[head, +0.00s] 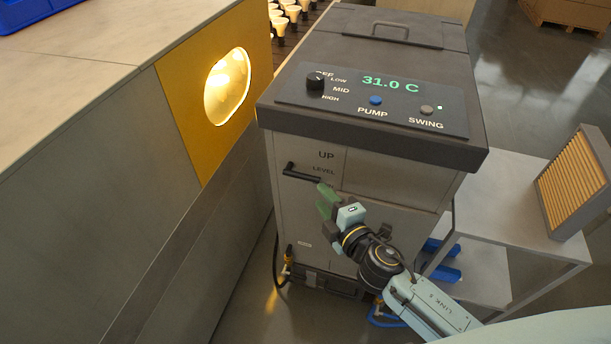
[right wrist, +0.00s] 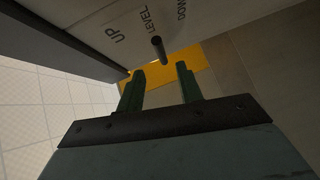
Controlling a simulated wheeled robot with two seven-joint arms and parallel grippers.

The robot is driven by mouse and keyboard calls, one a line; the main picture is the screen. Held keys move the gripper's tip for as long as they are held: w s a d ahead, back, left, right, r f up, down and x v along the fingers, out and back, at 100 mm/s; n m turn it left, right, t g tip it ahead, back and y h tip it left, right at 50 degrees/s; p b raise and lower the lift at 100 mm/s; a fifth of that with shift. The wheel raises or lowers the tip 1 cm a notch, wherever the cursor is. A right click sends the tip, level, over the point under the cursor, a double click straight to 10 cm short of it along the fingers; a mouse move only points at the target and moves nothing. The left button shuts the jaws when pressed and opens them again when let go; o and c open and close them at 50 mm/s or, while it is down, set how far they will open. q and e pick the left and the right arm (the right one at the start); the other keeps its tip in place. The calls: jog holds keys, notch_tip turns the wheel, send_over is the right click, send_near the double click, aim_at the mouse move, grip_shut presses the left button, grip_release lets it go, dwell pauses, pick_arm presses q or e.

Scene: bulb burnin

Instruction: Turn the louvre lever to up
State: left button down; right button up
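The louvre lever (head: 302,174) is a black bar on the front of the grey cabinet. It sits beside the LEVEL mark, below UP; the DOWN mark is partly hidden in the head view. In the right wrist view the lever (right wrist: 158,50) shows nearly end-on, just beyond the fingertips and close to LEVEL. My right gripper (head: 328,198) has green fingers and is just below and right of the lever. In the right wrist view the gripper (right wrist: 162,78) is open, with a gap between its fingers and nothing in it. My left gripper is out of view.
The cabinet top (head: 390,60) carries a panel reading 31.0 C, with a knob and two buttons. A side table (head: 515,205) holding a slatted frame (head: 575,185) stands right.

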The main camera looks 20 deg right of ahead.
aim_at(307, 179)
jog(key=x, duration=0.9)
jog(key=shift+w+b, duration=0.25)
jog(key=shift+b, duration=0.05)
grip_shut()
